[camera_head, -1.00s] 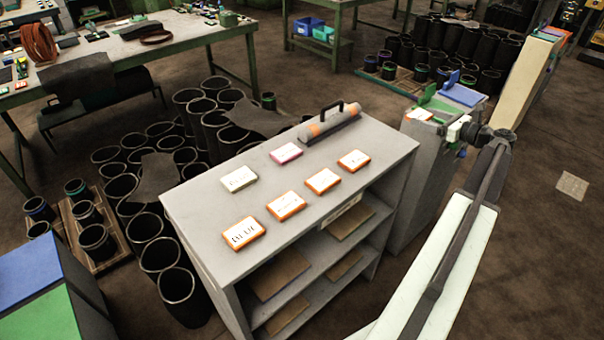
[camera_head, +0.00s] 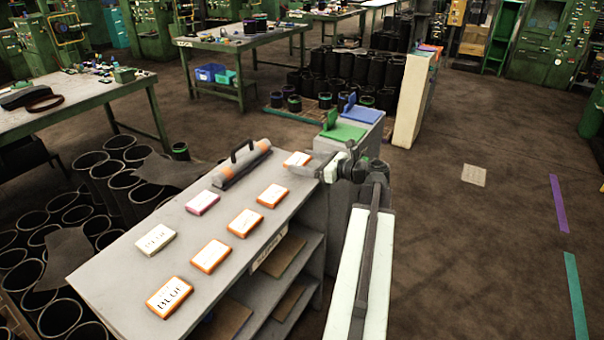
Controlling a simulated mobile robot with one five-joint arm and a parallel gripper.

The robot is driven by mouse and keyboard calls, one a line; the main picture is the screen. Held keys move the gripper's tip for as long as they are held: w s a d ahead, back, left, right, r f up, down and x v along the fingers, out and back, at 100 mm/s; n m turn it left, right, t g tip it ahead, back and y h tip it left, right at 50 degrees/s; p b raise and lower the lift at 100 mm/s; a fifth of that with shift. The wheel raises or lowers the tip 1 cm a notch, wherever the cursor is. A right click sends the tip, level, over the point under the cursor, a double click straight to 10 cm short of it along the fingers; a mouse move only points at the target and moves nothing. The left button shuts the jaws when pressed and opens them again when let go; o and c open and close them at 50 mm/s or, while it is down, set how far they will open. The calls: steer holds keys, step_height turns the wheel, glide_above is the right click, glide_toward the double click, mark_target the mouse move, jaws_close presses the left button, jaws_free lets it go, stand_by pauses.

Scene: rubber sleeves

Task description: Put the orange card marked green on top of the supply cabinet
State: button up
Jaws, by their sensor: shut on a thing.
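The grey supply cabinet (camera_head: 112,266) stands at the left and centre, with open shelves in its front. My gripper (camera_head: 325,170) is at the right end of the cabinet top, shut on an orange-edged card (camera_head: 297,159) with a white face. The card overlaps the far right corner of the top in this view; I cannot tell whether it touches the surface. Its marking is too small to read. Other orange cards lie in a row on the top: one marked BLUE (camera_head: 170,297), then one (camera_head: 211,257), another (camera_head: 245,222) and another (camera_head: 273,195).
A pale yellow-edged card (camera_head: 155,239), a pink card (camera_head: 203,203) and an orange-grey cylinder with a black handle (camera_head: 241,165) also lie on the top. A grey stand with green (camera_head: 345,131) and blue (camera_head: 362,114) panels is just behind my gripper. Black sleeves crowd the left floor.

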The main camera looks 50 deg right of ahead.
mark_target(302, 177)
steer(key=shift+a, duration=0.2)
steer(key=shift+a+f, duration=0.1)
steer(key=shift+a, duration=0.55)
steer(key=f+b, duration=0.3)
steer(key=b, duration=0.1)
steer(key=shift+d+f, duration=0.25)
steer(key=shift+f, duration=0.15)
steer(key=shift+r, duration=0.2)
steer(key=shift+f, duration=0.1)
steer(key=o, duration=1.4)
steer(key=shift+c, duration=0.2)
